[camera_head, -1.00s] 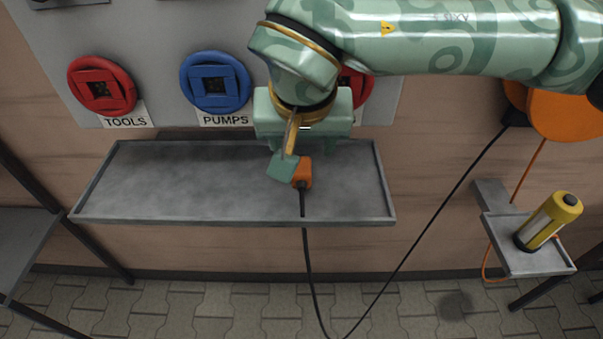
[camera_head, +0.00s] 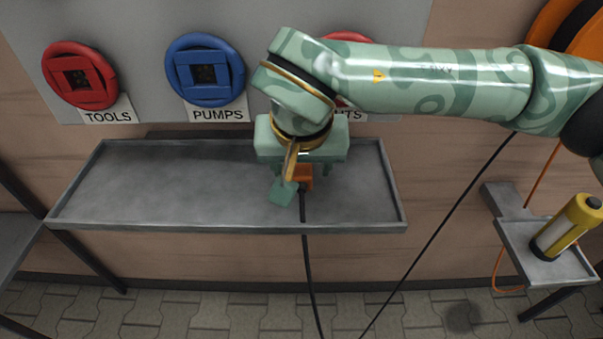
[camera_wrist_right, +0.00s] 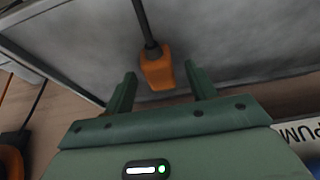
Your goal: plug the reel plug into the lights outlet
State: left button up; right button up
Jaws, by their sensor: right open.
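The orange reel plug (camera_head: 304,178) sits over the grey shelf tray, with its black cable running down over the tray's front edge. My right gripper (camera_head: 301,171) is just above and around it. In the right wrist view, the plug (camera_wrist_right: 157,70) shows between the tips of the open fingers (camera_wrist_right: 160,84), with a gap on each side. The lights outlet (camera_head: 352,37) is a red round socket on the panel, mostly hidden behind my right arm. Only the end of its label (camera_head: 354,115) shows. My left gripper is not in view.
The red TOOLS outlet (camera_head: 79,75) and blue PUMPS outlet (camera_head: 205,70) are on the panel. The shelf tray (camera_head: 170,190) is clear on its left. An orange reel (camera_head: 567,25) hangs at upper right.

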jog(key=shift+r, duration=0.1)
jog(key=c, duration=1)
jog(key=shift+r, duration=0.1)
